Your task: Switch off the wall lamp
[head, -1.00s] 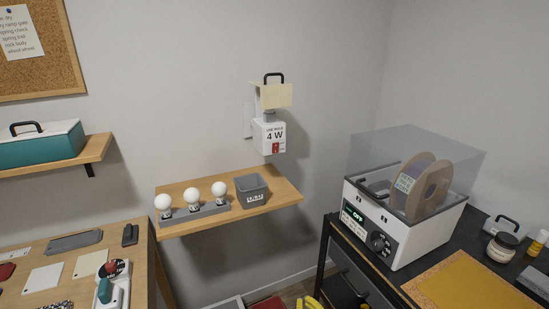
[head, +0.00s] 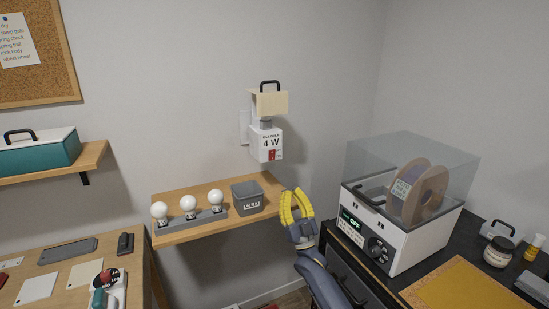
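The wall lamp (head: 264,143) is a white box labelled "4 W" on the back wall, with a cream shade (head: 268,103) and black handle on top. A red switch (head: 274,155) sits low on its front. My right gripper (head: 295,204), with yellow fingers, is raised below and to the right of the lamp, just off the right end of the wooden shelf. It does not touch the lamp. I cannot tell how far apart its fingers are. My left gripper is not in view.
The wooden shelf (head: 182,234) below the lamp holds three white bulbs (head: 188,206) in a grey rack and a grey bin (head: 247,197). A dryer box with a clear lid (head: 407,231) stands on the black bench at right. The wall around the lamp is clear.

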